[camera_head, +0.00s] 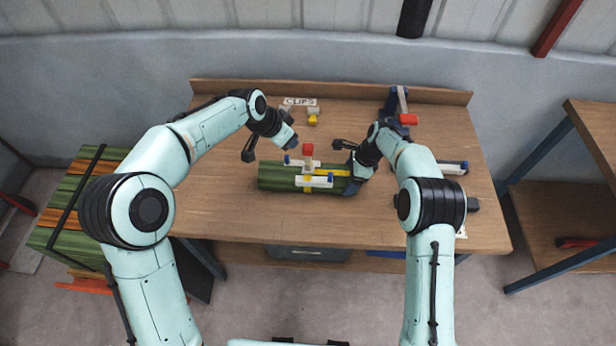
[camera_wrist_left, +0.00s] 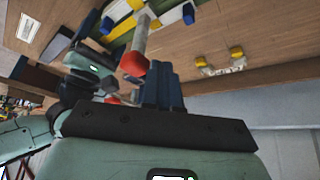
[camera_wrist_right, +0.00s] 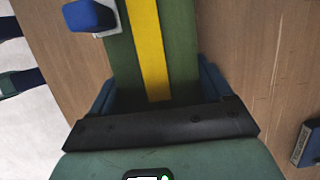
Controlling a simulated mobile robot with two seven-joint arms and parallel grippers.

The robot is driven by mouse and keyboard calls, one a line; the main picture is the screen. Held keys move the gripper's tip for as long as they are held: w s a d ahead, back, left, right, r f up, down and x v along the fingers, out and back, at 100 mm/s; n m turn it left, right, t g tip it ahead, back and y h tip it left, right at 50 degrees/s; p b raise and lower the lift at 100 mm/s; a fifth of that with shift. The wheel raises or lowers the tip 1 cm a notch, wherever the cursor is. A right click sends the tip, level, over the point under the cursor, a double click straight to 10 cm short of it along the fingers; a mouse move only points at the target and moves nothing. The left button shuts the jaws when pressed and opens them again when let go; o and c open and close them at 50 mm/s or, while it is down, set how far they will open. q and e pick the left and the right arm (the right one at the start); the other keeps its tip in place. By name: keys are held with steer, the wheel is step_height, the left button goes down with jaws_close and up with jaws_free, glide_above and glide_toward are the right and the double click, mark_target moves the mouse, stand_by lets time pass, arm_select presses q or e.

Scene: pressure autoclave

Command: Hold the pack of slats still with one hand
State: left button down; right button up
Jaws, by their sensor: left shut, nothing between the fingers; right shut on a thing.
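The pack of slats (camera_head: 275,178) lies flat on the workbench, green with a yellow strip along it; it fills the middle of the right wrist view (camera_wrist_right: 155,45). A clamp with a red knob (camera_head: 308,150) and white, blue-ended bars sits across its middle. My right gripper (camera_head: 352,178) is shut on the pack's right end, with a dark blue finger on each side in the right wrist view (camera_wrist_right: 158,90). My left gripper (camera_head: 291,143) is shut and empty, above the bench behind the pack. In the left wrist view its fingers (camera_wrist_left: 162,85) appear near the red knob.
A "CLIPS" label (camera_head: 299,102) and yellow clips (camera_head: 313,119) are at the back of the workbench (camera_head: 225,200). Another clamp with a red part (camera_head: 408,119) is at the back right. The bench's left side is clear.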

arm_select(q)
steer(key=r, duration=0.4)
steer(key=shift+a+r, duration=0.25)
steer(key=shift+r, duration=0.1)
arm_select(e)
steer(key=o, duration=1.1)
steer(key=v, duration=1.2)
